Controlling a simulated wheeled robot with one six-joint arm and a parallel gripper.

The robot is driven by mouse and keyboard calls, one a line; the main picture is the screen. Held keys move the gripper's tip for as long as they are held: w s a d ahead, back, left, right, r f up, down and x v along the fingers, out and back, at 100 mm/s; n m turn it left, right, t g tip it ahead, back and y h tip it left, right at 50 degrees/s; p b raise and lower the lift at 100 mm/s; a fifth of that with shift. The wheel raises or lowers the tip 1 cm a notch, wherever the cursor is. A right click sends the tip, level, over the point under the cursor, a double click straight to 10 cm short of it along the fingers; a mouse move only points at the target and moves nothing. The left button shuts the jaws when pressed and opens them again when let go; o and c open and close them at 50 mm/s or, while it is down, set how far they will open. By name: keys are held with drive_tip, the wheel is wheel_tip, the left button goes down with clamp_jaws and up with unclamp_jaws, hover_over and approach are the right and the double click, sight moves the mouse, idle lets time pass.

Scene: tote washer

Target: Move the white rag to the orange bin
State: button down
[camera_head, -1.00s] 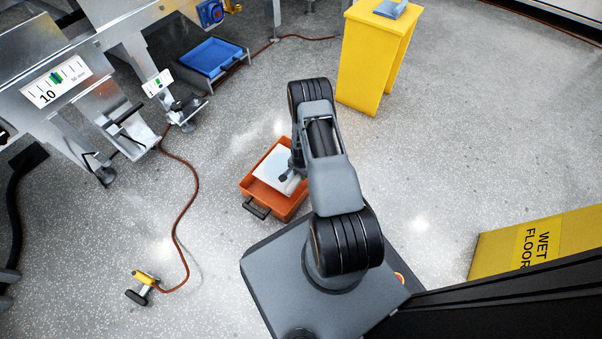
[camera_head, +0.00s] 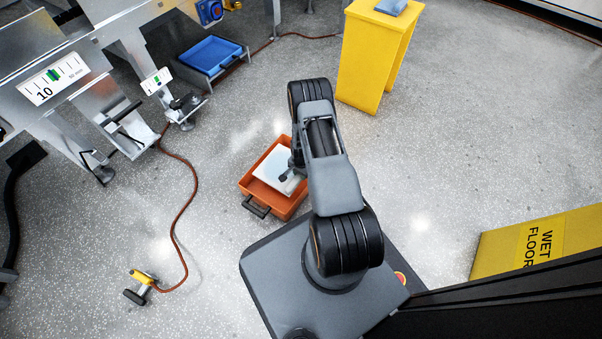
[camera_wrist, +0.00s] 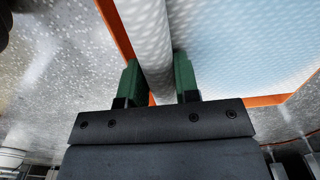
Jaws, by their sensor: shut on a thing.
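The white rag (camera_head: 272,166) appears as a flat, pale sheet over the orange bin (camera_head: 259,189) in the head view. I cannot tell whether it rests on the bin floor or hangs just above it. My gripper (camera_head: 288,174) is at the rag's right side, partly hidden by my arm. In the wrist view, the green fingertips of my gripper (camera_wrist: 158,82) are shut on a raised fold of the white rag (camera_wrist: 235,45). The orange bin's rim (camera_wrist: 265,100) shows below and beside the rag.
A yellow stand (camera_head: 365,65) with a blue-grey item on top is at the back. A blue tray (camera_head: 211,56) sits by the metal machine at upper left. A red hose (camera_head: 190,180) runs along the floor to a yellow nozzle. A wet-floor sign (camera_head: 540,245) stands at right.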

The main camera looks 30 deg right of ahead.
drive_tip(key=shift+f, duration=0.15)
drive_tip(key=shift+f+b, duration=1.15)
drive_tip(key=shift+f, duration=0.3)
drive_tip(key=shift+f, duration=1.6)
drive_tip(key=shift+f, duration=0.15)
drive_tip(key=shift+f, duration=0.6)
drive_tip(key=shift+r, duration=0.1)
idle(0.4)
